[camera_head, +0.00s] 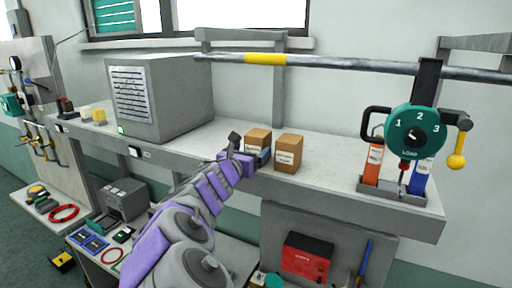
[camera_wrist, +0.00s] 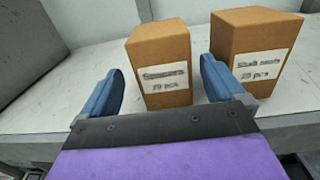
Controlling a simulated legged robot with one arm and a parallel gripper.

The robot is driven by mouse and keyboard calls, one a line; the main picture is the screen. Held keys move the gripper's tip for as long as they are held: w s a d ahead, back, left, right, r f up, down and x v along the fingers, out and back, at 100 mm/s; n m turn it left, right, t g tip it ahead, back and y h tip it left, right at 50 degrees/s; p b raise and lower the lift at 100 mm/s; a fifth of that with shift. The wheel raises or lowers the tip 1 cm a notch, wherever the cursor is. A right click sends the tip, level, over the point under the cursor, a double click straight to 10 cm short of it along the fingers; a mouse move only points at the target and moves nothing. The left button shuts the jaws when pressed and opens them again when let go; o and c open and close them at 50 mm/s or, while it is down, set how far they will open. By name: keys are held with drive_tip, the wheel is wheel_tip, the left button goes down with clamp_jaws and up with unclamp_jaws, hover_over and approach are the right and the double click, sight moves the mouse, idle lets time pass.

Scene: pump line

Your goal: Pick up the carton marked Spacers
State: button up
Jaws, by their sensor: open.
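The carton marked Spacers (camera_wrist: 161,68) is a small brown cardboard box with a white label, upright on the grey bench. In the wrist view it stands between the two blue fingers of my gripper (camera_wrist: 168,88), which is open, with a gap visible on the left side and a narrower one on the right. I cannot tell whether the fingers reach far enough around it. In the head view the Spacers carton (camera_head: 257,138) is partly hidden behind my gripper (camera_head: 248,152). A second brown carton, whose label seems to read "Shaft seals" (camera_wrist: 254,45), stands just right of it, outside the right finger.
A large grey cabinet (camera_head: 160,95) stands left on the bench. A green load dial (camera_head: 413,133) and orange and blue cylinders stand at the right. A metal pipe (camera_head: 350,65) runs above the bench. The bench (camera_head: 325,150) is clear right of the cartons.

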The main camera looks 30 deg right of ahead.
drive_tip(key=p+x, duration=0.1)
drive_tip(key=x, duration=0.4)
drive_tip(key=shift+w+d, duration=0.1)
drive_tip(key=shift+d, duration=0.25)
drive_tip(key=shift+a, duration=0.2)
drive_tip(key=c, duration=1.3)
drive_tip(key=shift+o, duration=0.2)
drive_tip(key=shift+r, duration=0.15)
